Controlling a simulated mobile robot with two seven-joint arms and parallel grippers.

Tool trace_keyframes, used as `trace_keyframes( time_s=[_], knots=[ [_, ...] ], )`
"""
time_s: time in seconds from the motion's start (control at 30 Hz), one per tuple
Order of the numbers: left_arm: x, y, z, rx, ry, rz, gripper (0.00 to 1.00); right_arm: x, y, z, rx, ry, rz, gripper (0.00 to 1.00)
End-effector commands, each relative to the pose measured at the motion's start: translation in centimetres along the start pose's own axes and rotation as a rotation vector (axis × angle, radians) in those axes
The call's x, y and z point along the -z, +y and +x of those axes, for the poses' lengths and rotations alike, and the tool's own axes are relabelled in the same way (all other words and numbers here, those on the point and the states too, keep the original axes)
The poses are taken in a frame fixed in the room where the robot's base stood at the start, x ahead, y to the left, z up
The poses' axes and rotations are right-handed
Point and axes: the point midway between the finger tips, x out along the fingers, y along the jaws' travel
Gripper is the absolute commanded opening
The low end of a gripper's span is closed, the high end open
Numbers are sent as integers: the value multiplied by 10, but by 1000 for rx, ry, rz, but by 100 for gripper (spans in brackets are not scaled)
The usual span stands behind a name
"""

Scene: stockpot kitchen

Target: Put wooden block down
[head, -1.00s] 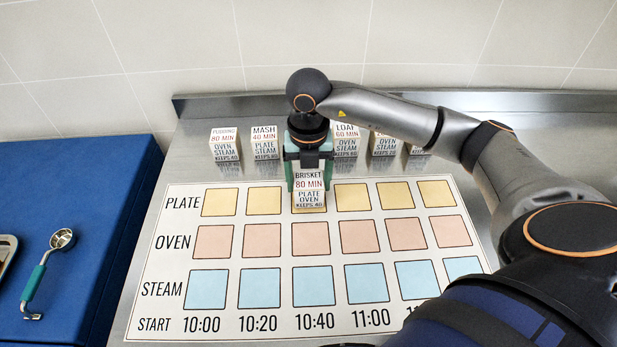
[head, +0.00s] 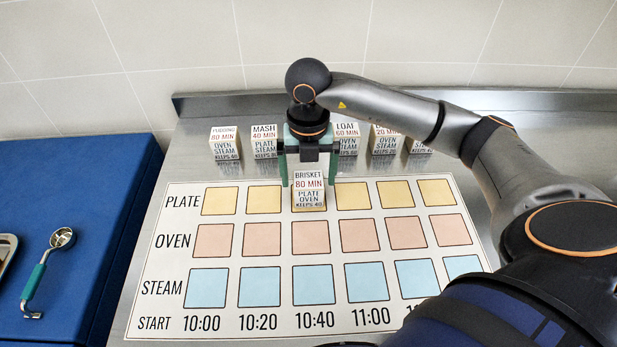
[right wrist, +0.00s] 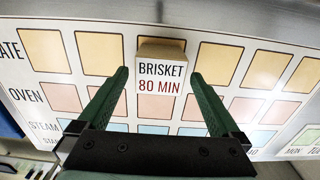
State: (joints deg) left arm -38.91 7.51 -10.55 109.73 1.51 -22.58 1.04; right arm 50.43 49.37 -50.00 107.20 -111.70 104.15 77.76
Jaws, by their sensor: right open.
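The wooden block labelled BRISKET 80 MIN (head: 309,190) stands upright on the yellow PLATE-row square in the 10:40 column of the white schedule board (head: 150,262). It also shows in the right wrist view (right wrist: 161,72), beyond and between the fingertips. My right gripper (head: 309,180) is open, with one green finger on each side just behind the block. In the right wrist view its fingers (right wrist: 160,80) are spread wider than the block, with gaps on both sides. My left gripper is not in view.
Several other labelled blocks stand in a row at the back, such as MASH (head: 264,142), PUDDING (head: 224,145) and LOAF (head: 346,139). A ladle (head: 40,272) lies on a blue surface (head: 85,245) at left. The other board squares are empty.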

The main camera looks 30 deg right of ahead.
Motion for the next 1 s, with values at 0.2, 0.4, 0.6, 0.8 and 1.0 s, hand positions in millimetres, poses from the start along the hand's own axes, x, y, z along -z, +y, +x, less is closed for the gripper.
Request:
trace_keyframes(
  time_s=[0.2,0.4,0.6,0.8,1.0],
  knots=[
    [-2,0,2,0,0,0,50,-1,1,-50,-5,-6,0,100],
    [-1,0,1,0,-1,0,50,-1,0,-90,-2,-5,1,100],
    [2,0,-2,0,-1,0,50,0,0,-105,-1,-2,0,100],
    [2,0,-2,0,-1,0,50,0,0,-107,0,-1,0,100],
    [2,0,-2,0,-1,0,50,0,0,-106,0,-1,0,100]
  ],
)
